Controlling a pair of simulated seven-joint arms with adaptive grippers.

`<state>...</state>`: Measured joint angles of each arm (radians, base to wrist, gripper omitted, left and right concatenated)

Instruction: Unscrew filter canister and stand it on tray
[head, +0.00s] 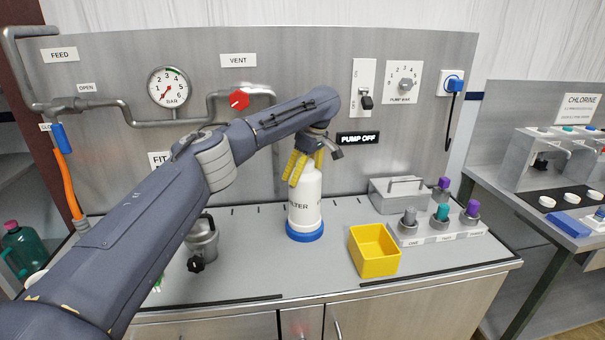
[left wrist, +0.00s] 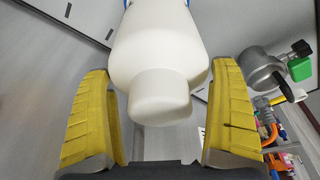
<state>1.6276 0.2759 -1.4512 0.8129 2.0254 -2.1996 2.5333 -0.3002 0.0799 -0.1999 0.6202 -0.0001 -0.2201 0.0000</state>
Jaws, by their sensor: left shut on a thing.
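The filter canister (head: 305,205) is white with a blue bottom band and part of the word FILTER on its side. It is upright over the grey counter in the head view; I cannot tell whether its base touches the surface. My left gripper (head: 304,165) has its yellow fingers around the canister's top, shut on it. In the left wrist view, the canister (left wrist: 158,50) is between the two yellow fingers of my left gripper (left wrist: 160,115), its narrow neck towards the palm. No tray can be told for certain. My right gripper is not in view.
A yellow open bin (head: 375,265) stands right of the canister. A grey rack (head: 435,235) with coloured caps and a grey box (head: 397,200) are further right. A metal pot (head: 203,243) with a black knob stands left. The counter's front middle is clear.

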